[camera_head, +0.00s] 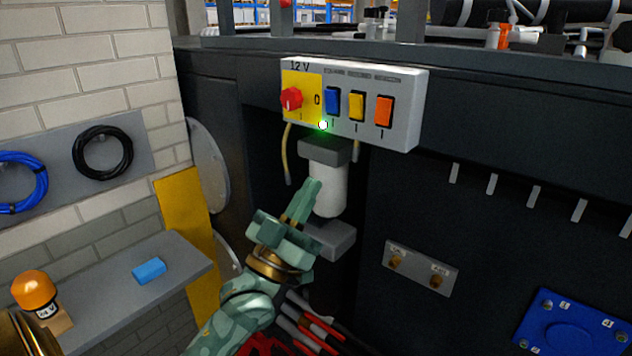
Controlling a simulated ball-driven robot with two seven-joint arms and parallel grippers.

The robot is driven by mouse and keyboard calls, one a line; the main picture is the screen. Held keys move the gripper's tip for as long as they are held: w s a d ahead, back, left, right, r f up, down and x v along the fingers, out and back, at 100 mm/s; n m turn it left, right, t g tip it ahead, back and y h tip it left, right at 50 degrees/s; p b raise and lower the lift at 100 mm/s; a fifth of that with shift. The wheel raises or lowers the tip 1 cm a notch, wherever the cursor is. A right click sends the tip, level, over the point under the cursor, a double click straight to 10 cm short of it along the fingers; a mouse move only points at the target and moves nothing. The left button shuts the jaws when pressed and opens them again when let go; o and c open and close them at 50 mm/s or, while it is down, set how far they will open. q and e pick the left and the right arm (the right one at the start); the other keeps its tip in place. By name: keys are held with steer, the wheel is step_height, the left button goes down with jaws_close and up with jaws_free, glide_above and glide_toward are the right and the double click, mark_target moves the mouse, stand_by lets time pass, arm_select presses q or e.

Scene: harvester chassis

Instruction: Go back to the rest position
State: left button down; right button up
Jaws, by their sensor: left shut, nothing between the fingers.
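My left gripper (308,188) is green with a brass-coloured wrist and comes up from the bottom of the head view. Its fingers are together and empty, pointing up in front of the white cylinder (330,190) below the control box. I cannot tell whether they touch the cylinder. The grey control box (402,126) carries a red knob (291,98) on a yellow plate and blue (332,101), yellow (356,106) and orange (384,112) switches. A small green light (323,125) glows at its lower edge. My right gripper is not in view.
The dark chassis (480,130) fills the right side, with a blue plate (568,325) at lower right. At left, a grey shelf (190,262) holds a blue block (148,270) and an orange beacon (35,289). Blue (40,184) and black cable coils (103,177) hang on the wall.

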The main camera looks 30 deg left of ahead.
arm_select(q)
steer(key=shift+f, duration=0.1)
stand_by(0.3)
steer(key=shift+f, duration=0.1)
